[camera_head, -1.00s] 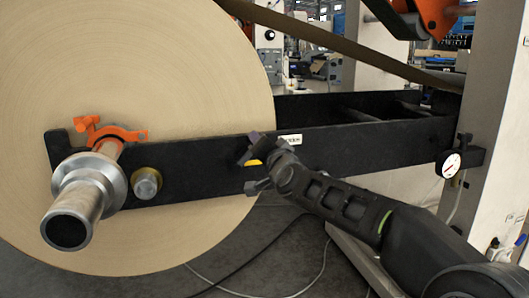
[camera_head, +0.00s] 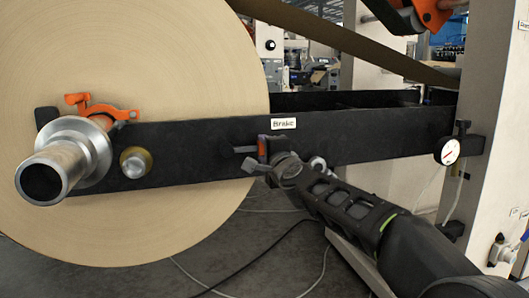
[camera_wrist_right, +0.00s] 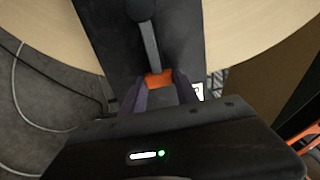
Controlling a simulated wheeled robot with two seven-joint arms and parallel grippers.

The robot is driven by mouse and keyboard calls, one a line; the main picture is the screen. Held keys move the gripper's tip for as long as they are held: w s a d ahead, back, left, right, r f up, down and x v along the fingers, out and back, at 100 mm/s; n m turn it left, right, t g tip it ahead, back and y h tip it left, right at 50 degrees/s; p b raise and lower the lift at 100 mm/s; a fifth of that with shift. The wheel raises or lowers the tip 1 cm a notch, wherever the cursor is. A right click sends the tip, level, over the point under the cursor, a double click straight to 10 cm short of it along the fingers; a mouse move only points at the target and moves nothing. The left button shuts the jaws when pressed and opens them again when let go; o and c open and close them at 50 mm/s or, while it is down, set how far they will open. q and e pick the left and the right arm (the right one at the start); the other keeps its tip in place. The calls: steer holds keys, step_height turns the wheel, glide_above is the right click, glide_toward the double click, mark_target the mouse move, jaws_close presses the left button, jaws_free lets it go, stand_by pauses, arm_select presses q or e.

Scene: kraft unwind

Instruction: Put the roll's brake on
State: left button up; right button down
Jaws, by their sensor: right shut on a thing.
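The kraft paper roll (camera_head: 130,70) fills the left of the head view on its metal shaft (camera_head: 65,170). A black arm beam (camera_head: 350,140) crosses in front of it and carries a white "Brake" label (camera_head: 284,123). Below and left of the label, a short dark lever (camera_head: 240,149) lies about level. My right gripper (camera_head: 264,150) is at the lever's orange-red end. In the wrist view the grey lever (camera_wrist_right: 149,45) runs between the jaws, which are shut on its orange grip (camera_wrist_right: 158,79). My left gripper is out of view.
An orange clamp (camera_head: 95,107) sits on the shaft, with a round brass-ringed knob (camera_head: 135,162) beside it. A pressure gauge (camera_head: 449,150) is on the right post. A paper web (camera_head: 350,42) slants overhead. Cables lie on the floor below.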

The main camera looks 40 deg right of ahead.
steer(key=shift+f, duration=0.2)
stand_by(0.3)
steer(key=c, duration=0.9)
jaws_free()
steer(key=shift+s, duration=0.1)
steer(key=v, duration=0.7)
steer(key=shift+s+a+p, duration=0.1)
steer(key=shift+s+p, duration=0.2)
steer(key=shift+p, duration=0.05)
